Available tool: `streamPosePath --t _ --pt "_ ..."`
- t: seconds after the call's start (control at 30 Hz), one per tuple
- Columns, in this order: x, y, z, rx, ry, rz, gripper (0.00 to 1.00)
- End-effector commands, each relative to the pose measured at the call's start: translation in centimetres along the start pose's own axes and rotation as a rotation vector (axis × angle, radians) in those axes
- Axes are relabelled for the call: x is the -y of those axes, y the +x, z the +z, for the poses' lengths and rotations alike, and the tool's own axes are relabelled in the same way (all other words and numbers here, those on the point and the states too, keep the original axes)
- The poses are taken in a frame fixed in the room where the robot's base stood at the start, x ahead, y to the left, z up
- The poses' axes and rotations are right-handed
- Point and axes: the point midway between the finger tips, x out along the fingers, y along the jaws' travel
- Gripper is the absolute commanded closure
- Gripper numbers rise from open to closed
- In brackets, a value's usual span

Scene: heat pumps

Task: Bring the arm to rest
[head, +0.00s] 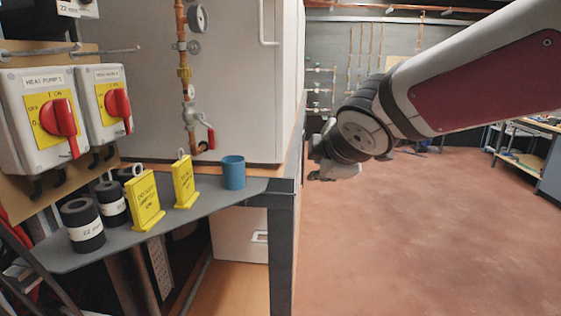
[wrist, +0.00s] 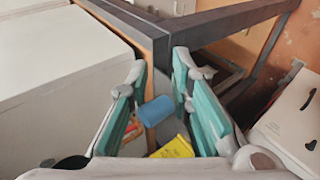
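My arm (head: 480,80) reaches in from the upper right in the head view, bent at a dark joint, with the white and red link sloping down to the left. My gripper (head: 325,165) hangs at the end of it, in free air to the right of the grey shelf and partly hidden behind the wrist. In the wrist view my gripper (wrist: 160,62) shows two teal-padded fingers standing apart with nothing held between them. The blue cup (head: 233,172) stands upright on the shelf, apart from my gripper; it also shows in the wrist view (wrist: 157,110), beyond the fingers.
The grey shelf (head: 225,198) also bears two yellow tags (head: 146,201) and black cylinders (head: 83,226). Red-handled switch boxes (head: 40,118) and a white cabinet (head: 240,80) with copper pipework stand left of my arm. The floor (head: 420,230) at the right is open. A workbench (head: 525,150) stands far right.

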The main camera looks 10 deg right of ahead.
Motion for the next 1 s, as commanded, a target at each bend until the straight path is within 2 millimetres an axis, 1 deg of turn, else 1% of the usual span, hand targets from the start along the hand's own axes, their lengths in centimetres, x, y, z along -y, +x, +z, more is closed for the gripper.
streamPosePath --t 0.27,0.37,0.47,0.5,0.57,0.6,0.67,0.7,0.8,0.9,1.0 --pt "0.0 0.0 0.0 0.001 0.004 0.000 0.80" --pt "1.1 -1.6 1.3 0.032 0.139 -0.025 0.80" --pt "3.8 -4.4 3.2 0.090 0.391 -0.082 0.80" --pt "5.3 -5.8 3.8 0.116 0.509 -0.112 0.80" --pt "7.8 -7.8 4.4 0.158 0.687 -0.160 0.80" --pt "9.5 -9.1 4.6 0.185 0.797 -0.193 0.80" --pt "11.9 -10.8 4.6 0.221 0.945 -0.239 0.80" --pt "13.4 -11.9 4.5 0.244 1.033 -0.269 0.80" --pt "16.3 -13.8 3.9 0.290 1.197 -0.328 0.80" --pt "17.9 -14.9 3.4 0.318 1.286 -0.365 0.80" --pt "18.3 -15.2 3.3 0.324 1.308 -0.374 0.80"
